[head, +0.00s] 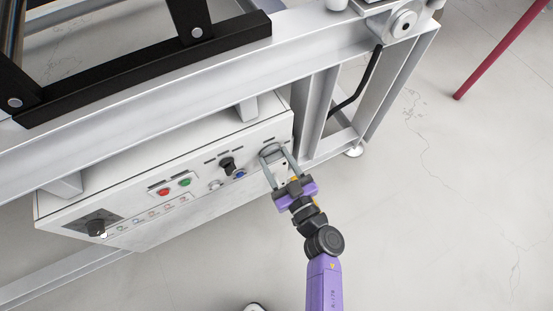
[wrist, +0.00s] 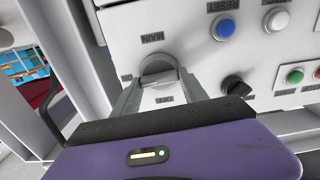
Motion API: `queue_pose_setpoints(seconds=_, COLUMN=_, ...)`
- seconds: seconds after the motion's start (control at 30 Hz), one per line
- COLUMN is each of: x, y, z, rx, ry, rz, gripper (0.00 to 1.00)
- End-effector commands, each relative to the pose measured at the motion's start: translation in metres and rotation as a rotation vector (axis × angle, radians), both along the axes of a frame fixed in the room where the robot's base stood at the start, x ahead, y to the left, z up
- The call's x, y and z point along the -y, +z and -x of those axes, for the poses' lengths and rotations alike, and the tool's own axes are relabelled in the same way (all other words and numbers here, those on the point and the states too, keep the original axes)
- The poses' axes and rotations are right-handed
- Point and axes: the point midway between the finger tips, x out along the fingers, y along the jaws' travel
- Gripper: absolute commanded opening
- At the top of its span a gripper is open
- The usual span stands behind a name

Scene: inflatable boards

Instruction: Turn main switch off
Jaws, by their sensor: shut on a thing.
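The main switch (wrist: 158,66) is a grey rotary knob on the white control box (head: 150,215), under an upside-down MAIN label in the wrist view. An OFF label (wrist: 165,99) shows beside it. In the head view the switch (head: 269,149) is at the box's right end, partly hidden by the fingers. My gripper (head: 275,159) reaches the panel from the front right. In the wrist view its two grey fingers (wrist: 160,80) stand on either side of the knob, shut on it. The exact angle of the knob is hard to tell.
A black selector knob (head: 228,164), a blue button (head: 239,174), green (head: 185,182) and red (head: 164,192) buttons sit left of the switch. A metal frame (head: 325,95) runs above and right of the box.

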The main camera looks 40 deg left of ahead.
Motion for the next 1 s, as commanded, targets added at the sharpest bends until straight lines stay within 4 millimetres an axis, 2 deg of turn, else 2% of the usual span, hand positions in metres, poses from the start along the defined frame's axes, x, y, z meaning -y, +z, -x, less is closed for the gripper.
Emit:
queue_pose_setpoints(seconds=0.27, x=0.0010, y=0.0004, z=-0.0003, rx=0.169, ry=-0.001, rz=0.069, gripper=0.10)
queue_pose_setpoints(seconds=1.0, x=-0.0007, y=-0.0019, z=0.0027, rx=0.817, ry=-0.001, rz=0.337, gripper=0.10)
